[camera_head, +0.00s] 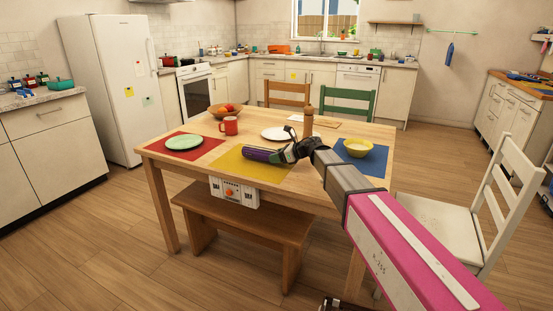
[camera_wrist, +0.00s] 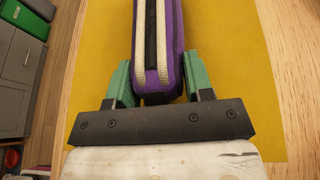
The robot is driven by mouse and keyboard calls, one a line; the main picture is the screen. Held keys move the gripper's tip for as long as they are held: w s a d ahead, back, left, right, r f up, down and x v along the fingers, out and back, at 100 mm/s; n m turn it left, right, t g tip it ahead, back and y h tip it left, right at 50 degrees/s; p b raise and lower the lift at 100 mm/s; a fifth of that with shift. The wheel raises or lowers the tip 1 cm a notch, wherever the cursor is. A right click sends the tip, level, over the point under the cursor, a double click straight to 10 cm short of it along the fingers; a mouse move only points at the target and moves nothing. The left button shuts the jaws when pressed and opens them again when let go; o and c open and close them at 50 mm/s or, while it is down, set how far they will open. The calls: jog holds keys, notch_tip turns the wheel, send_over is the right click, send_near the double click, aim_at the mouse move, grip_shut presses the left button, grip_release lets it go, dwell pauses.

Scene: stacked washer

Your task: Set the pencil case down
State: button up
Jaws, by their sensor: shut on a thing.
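The pencil case (camera_wrist: 157,60) is purple with cream bands and a dark zip strip. My gripper (camera_wrist: 157,82) is shut on its near end, one green finger on each side. In the head view the pencil case (camera_head: 260,155) lies level over the yellow placemat (camera_head: 250,171), pointing left from my gripper (camera_head: 284,154). The yellow placemat also fills the background in the wrist view (camera_wrist: 230,60). I cannot tell whether the case touches the mat or hangs just above it.
On the wooden table (camera_head: 333,188) are a green plate (camera_head: 184,144) on a red mat, a red mug (camera_head: 229,126), a fruit bowl (camera_head: 227,110), a white plate (camera_head: 276,133), a wooden mill (camera_head: 308,121) and a yellow bowl (camera_head: 358,147) on a blue mat. A bench (camera_head: 245,218) stands in front.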

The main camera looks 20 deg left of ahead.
jog(key=shift+f, duration=0.35)
jog(key=shift+f, duration=0.1)
jog(key=o, duration=1)
jog(key=v, duration=1.2)
